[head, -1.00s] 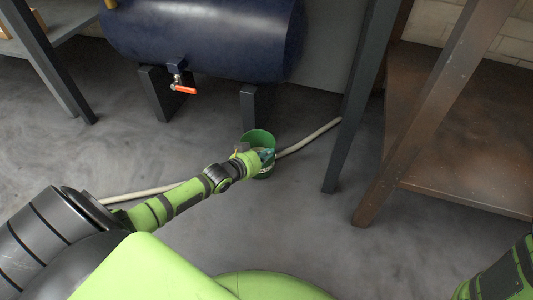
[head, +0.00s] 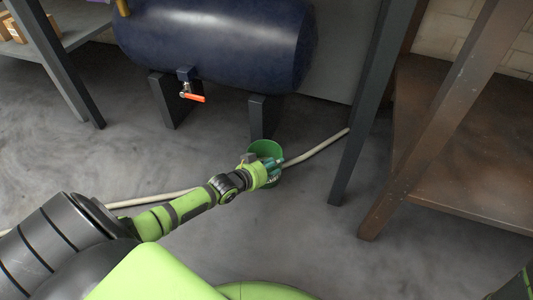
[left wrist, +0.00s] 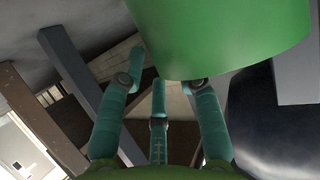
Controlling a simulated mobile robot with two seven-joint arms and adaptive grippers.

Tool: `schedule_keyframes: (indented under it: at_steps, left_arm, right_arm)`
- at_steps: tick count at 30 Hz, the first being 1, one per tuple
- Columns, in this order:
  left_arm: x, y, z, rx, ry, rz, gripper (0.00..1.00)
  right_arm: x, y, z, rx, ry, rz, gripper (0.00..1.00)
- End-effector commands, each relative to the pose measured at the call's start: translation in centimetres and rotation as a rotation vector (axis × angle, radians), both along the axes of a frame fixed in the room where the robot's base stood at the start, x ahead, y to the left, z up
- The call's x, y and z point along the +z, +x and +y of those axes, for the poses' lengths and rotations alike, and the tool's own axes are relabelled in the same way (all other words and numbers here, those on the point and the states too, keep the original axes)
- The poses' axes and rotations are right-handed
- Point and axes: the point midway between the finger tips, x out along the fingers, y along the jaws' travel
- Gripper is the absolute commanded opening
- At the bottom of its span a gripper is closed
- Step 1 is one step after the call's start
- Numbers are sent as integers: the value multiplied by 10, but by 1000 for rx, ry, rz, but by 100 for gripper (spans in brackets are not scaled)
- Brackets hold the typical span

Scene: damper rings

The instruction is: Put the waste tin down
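The green waste tin (head: 264,149) stands upright at floor level below the dark blue tank, its open mouth facing up. My left gripper (head: 272,170) is at its near side and covers much of its front. In the left wrist view the tin's green wall (left wrist: 235,35) fills the top. My right gripper is out of view.
The blue tank (head: 220,40) with a red-handled valve (head: 193,95) stands on dark legs behind the tin. A pale hose (head: 318,148) runs along the floor beside it. A brown bench (head: 460,140) with slanted legs is at right. The floor in front is clear.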

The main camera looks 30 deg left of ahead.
Motion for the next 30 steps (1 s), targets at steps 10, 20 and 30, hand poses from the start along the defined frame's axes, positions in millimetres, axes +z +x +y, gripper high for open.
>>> schedule_keyframes:
  at_steps: [10,20,30]
  left_arm:
    - [20,-47,7,-2,1,-1,34]
    - [42,-94,15,-1,2,-3,34]
    - [49,-106,17,-1,3,-7,34]
  right_arm:
    - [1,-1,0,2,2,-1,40]
    - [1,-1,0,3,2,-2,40]
    - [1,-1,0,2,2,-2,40]
